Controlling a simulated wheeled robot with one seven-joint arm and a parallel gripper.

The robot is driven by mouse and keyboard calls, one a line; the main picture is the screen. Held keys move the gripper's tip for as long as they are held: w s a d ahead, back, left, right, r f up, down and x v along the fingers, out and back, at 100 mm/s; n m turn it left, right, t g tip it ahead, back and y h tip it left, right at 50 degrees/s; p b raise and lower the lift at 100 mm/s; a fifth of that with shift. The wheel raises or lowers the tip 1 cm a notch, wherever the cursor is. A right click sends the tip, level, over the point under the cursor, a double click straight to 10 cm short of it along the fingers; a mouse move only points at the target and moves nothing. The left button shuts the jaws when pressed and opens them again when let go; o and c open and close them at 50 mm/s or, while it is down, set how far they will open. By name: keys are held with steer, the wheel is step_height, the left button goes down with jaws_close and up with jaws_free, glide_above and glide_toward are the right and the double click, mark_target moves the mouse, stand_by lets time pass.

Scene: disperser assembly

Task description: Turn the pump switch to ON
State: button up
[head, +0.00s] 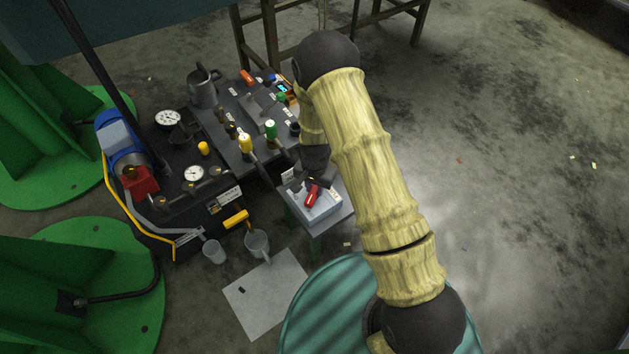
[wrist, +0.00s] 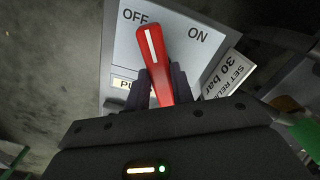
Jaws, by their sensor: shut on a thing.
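The pump switch is a red handle with a white stripe (wrist: 154,50) on a light grey panel (wrist: 125,58). In the wrist view the handle points up, tilted slightly left, between the OFF and ON labels and nearer to OFF. My gripper (wrist: 160,82) is shut on the lower part of the red handle, one finger on each side. In the head view the red handle (head: 311,196) shows on the grey switch box (head: 322,208), with my gripper (head: 308,180) over it. The lower edge of the panel is hidden by my gripper.
A black bench (head: 215,170) with gauges and colored valves stands left of the switch box. Cups (head: 258,243) and a white sheet (head: 262,300) lie in front. A teal drum (head: 320,300) is close to my arm. A "SET RELIEF 30 bar" label (wrist: 228,76) sits right of the panel.

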mark_target(315, 189)
steer(key=m+p, duration=0.3)
steer(key=m, duration=0.1)
steer(key=shift+r, duration=0.2)
steer(key=shift+f+m+p, duration=0.15)
steer(key=shift+m+p, duration=0.65)
steer(key=shift+m, duration=0.4)
steer(key=o, duration=1)
step_height(315, 189, up, 17)
steer(key=p, duration=0.5)
steer(key=shift+r, duration=0.2)
